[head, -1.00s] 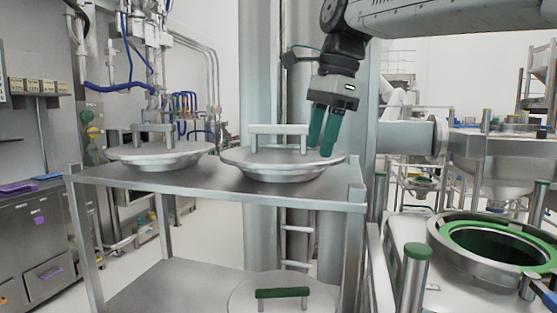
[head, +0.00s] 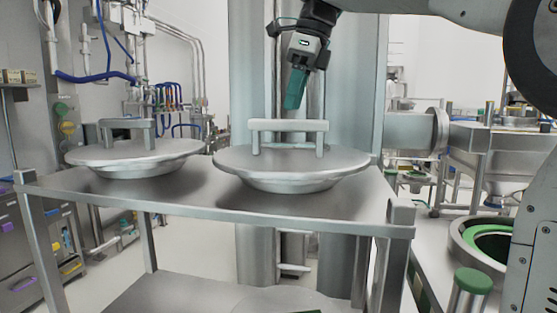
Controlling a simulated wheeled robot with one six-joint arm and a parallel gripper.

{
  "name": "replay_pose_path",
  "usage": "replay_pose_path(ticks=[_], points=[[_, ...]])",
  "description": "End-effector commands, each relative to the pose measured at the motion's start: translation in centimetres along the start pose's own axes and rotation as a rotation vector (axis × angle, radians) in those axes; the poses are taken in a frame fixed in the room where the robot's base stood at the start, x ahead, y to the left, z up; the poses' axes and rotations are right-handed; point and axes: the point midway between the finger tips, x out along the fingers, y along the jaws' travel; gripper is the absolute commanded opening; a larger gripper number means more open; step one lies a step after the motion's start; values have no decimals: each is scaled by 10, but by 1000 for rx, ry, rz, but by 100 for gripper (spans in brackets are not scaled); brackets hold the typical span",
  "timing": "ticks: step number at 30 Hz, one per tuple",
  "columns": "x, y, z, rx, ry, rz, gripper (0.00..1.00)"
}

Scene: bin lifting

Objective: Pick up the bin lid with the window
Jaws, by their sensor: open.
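Two round grey metal lids lie on the top shelf of a metal rack. The right lid (head: 345,162) has a grey bar handle (head: 288,126) on two posts. The left lid (head: 180,148) has a similar bar handle (head: 128,124). I see no clear window in either lid from this low angle. My gripper (head: 292,106) has teal fingers pointing down and is open and empty. In the picture it is just above the right lid's handle, apart from it. The fingers overlap side-on, so the gap between them is hidden.
The rack's top shelf (head: 170,193) has a raised post (head: 401,213) at its right corner. A lower shelf (head: 165,290) holds part of another round lid (head: 265,300), cut off by the frame. A green-rimmed round opening (head: 482,240) and a green-capped post (head: 473,282) stand at right.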

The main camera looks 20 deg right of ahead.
Motion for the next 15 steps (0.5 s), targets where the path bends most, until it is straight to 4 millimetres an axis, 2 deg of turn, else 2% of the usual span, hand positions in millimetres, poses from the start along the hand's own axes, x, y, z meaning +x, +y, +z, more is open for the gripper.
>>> replay_pose_path(ticks=[6,15], points=[[27,6,8,-16,1,6,47],[69,4,6,-20,1,7,47]])
